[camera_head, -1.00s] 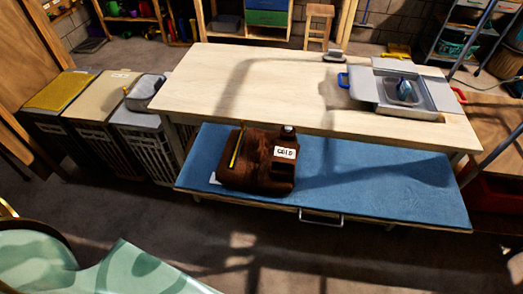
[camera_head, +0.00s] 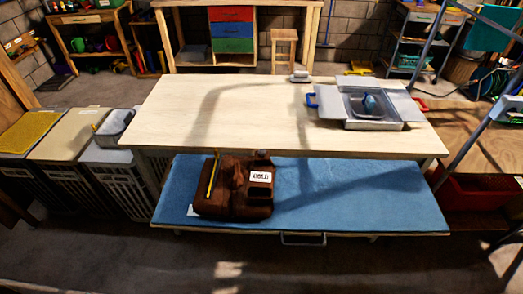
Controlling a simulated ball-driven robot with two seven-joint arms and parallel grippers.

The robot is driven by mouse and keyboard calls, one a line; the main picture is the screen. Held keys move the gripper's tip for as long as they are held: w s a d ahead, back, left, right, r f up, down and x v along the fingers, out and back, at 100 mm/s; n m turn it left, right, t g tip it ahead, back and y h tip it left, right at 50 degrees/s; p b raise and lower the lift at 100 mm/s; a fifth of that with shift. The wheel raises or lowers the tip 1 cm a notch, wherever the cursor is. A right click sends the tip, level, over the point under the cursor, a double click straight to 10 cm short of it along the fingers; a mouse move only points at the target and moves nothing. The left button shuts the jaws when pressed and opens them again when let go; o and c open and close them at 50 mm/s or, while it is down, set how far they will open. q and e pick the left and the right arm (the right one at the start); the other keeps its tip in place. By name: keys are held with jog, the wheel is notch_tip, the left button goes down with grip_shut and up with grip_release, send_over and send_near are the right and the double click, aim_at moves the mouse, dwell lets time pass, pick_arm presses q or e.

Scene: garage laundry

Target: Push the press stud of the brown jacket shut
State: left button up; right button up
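The press stud is too small to make out. Neither of my grippers is in view.
A pale wooden table top (camera_head: 225,115) is above and behind the blue shelf. A metal basin with a blue item (camera_head: 370,105) sits on its right. Lidded hampers (camera_head: 65,137) stand at the left. A red bin (camera_head: 480,195) is at the right. The front floor looks clear.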

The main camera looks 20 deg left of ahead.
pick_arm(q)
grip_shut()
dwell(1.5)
